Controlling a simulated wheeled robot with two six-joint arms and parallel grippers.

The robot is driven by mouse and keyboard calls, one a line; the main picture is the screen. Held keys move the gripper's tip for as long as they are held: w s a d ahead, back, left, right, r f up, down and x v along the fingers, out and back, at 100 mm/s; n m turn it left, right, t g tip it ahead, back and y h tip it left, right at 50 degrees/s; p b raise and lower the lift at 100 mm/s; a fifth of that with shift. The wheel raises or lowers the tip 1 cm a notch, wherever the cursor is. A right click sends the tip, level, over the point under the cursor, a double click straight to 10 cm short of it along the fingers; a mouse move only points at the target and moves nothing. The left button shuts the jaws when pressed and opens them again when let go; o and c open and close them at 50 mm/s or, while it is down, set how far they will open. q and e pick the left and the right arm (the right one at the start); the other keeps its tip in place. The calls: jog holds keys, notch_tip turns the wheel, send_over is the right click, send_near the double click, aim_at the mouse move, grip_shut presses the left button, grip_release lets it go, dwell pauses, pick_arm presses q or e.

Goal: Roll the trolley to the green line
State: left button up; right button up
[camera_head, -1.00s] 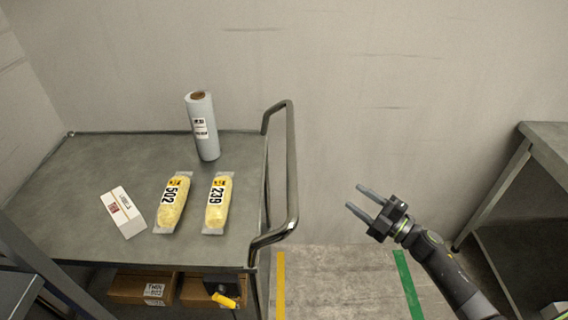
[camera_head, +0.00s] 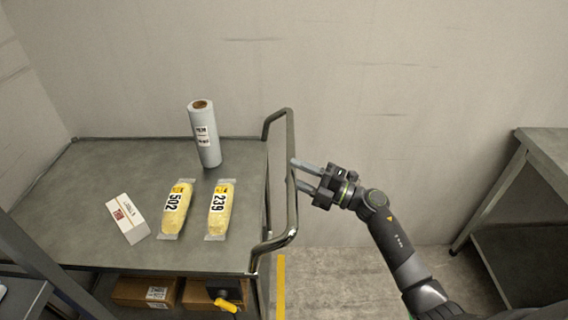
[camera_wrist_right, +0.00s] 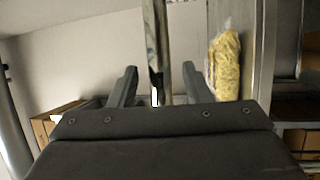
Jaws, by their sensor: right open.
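The trolley (camera_head: 80,165) stands at the left in the head view, with a grey top and a bent metal handle (camera_head: 291,205) on its right side. My right gripper (camera_head: 293,173) is open, with its fingertips at the upright bar of the handle. In the right wrist view the handle bar (camera_wrist_right: 152,35) stands between the two open fingers (camera_wrist_right: 160,85). The green line is not visible now; my right arm covers the floor where it showed earlier. My left gripper is not in view.
On the trolley top are a grey roll (camera_head: 204,135), two yellow packs (camera_head: 175,210) (camera_head: 219,212) and a white box (camera_head: 127,218). Cardboard boxes (camera_head: 140,291) sit below. A yellow line (camera_head: 281,285) marks the floor beside it. A grey table (camera_head: 545,150) stands at the right.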

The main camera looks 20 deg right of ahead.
jog(key=shift+x, duration=2)
jog(key=shift+c, duration=0.4)
grip_shut()
